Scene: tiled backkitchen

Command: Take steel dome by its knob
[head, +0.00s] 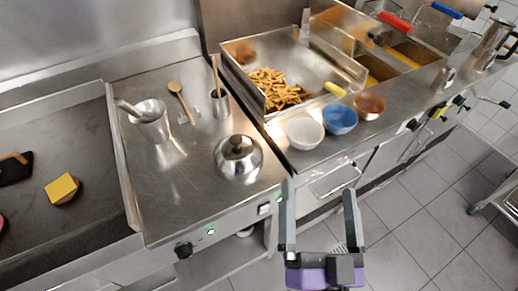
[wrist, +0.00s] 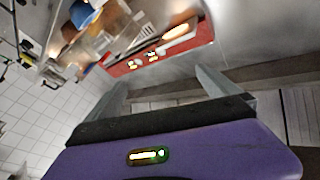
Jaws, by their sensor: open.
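The steel dome (head: 240,163) sits on the steel counter (head: 190,190) in the head view, near its front right edge. Its dark knob (head: 236,144) is on top. My gripper (head: 319,190) is open and empty, in front of and to the right of the dome, beyond the counter's front edge. In the wrist view my gripper (wrist: 162,85) shows its two fingers apart with nothing between them. The dome cannot be made out in the wrist view.
White (head: 304,133), blue (head: 340,119) and copper (head: 369,106) bowls line the counter to the right. A griddle (head: 60,130) lies left.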

